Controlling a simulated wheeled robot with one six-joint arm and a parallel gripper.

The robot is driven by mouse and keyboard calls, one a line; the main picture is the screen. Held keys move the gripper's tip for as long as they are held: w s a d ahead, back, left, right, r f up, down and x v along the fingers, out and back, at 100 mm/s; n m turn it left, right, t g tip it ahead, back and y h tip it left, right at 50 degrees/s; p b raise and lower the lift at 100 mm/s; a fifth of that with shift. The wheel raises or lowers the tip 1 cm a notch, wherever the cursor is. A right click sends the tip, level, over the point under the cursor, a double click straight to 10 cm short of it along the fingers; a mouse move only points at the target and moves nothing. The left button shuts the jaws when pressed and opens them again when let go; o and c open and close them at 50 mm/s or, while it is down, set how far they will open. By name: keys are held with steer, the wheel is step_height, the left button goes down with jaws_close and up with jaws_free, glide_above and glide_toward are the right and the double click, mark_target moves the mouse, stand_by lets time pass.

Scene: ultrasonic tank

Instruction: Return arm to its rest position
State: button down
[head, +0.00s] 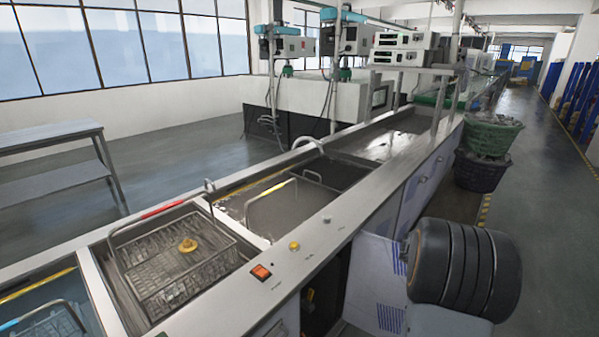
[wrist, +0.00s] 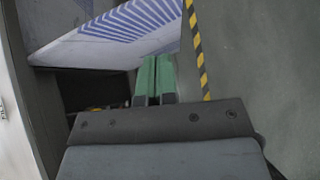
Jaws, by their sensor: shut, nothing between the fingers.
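My gripper (wrist: 156,75) shows in the wrist view with its two green fingers side by side, shut, with nothing between them. It hangs over grey floor beside a white panel with blue slats (wrist: 125,28). The gripper cannot be made out in the head view. In the head view, a wire basket (head: 188,278) with a red-marked handle sits in a tank compartment at the front left. A small yellow piece (head: 187,244) lies in that basket.
The long steel tank line (head: 262,298) runs away to the upper right, with an orange switch (head: 261,272) on its front edge. Green and black baskets (head: 480,172) stand stacked on the floor. A yellow-black floor stripe (wrist: 199,55) passes right of the fingers. Aisle floor at right is clear.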

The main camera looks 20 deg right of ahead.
steer(key=s+a+m+g+y, duration=0.1)
steer(key=s+a+m+g, duration=0.45)
steer(key=m, duration=0.95)
steer(key=s+a+r+m+t+y+p, duration=0.1)
steer(key=a+r, duration=0.3)
steer(key=a, duration=0.6)
steer(key=s+a+r+m+t+y+p, duration=0.2)
steer(key=s+a+r+m+y, duration=0.1)
steer(key=a, duration=0.8)
steer(key=s+a+r+m+t+y+p, duration=0.1)
steer(key=s+a+r+m+y+p, duration=0.1)
steer(key=a, duration=0.8)
step_height(320, 180, up, 4)
steer(key=shift+s+a+f+m+t+y, duration=0.35)
steer(key=shift+m+y, duration=0.35)
steer(key=shift+m, duration=0.5)
steer(key=shift+w+r, duration=0.1)
